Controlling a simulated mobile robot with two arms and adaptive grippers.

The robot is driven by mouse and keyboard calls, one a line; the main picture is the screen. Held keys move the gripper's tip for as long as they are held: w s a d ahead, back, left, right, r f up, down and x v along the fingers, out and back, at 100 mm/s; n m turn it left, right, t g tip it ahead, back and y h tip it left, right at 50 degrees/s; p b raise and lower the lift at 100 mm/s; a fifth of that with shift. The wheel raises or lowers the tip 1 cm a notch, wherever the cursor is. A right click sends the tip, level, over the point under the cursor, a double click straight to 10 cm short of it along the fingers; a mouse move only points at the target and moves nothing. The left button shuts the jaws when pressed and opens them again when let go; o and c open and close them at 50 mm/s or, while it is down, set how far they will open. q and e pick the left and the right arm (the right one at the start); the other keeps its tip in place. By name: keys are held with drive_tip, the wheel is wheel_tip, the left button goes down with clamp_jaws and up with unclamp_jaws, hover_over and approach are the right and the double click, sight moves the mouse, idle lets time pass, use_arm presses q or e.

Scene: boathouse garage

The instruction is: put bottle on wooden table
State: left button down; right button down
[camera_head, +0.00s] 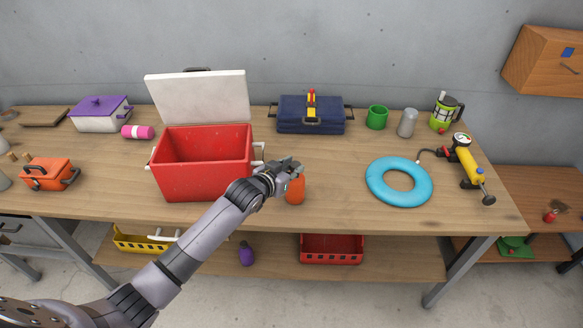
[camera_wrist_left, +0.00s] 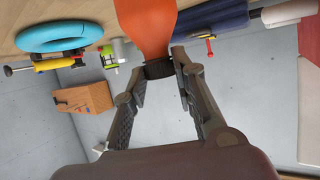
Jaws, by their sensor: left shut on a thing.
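An orange bottle (camera_head: 295,189) is at the front middle of the wooden table (camera_head: 335,205), just right of the red cooler. In the left wrist view the bottle (camera_wrist_left: 146,28) shows its orange body and a black cap. My left gripper (camera_head: 292,169) is shut on the bottle at its cap end; its fingers (camera_wrist_left: 158,68) lie on both sides of the cap. The bottle looks upright, with its body below the gripper. I cannot tell whether its base touches the tabletop. My right gripper is not in view.
An open red cooler (camera_head: 203,183) stands just left of the bottle. A blue toolbox (camera_head: 310,125), a green cup (camera_head: 377,117) and a grey shaker (camera_head: 407,123) stand at the back. A blue ring (camera_head: 374,182) and a yellow pump (camera_head: 467,165) lie right. Tabletop between bottle and ring is clear.

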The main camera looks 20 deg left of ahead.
use_arm(q)
drive_tip(key=shift+f, duration=0.2)
drive_tip(key=c, duration=1.5)
unclamp_jaws()
drive_tip(key=shift+c, duration=0.2)
drive_tip(key=o, duration=0.3)
drive_tip(key=shift+f, duration=0.1)
drive_tip(key=v, duration=1.2)
drive_tip(key=shift+c, duration=0.3)
clamp_jaws()
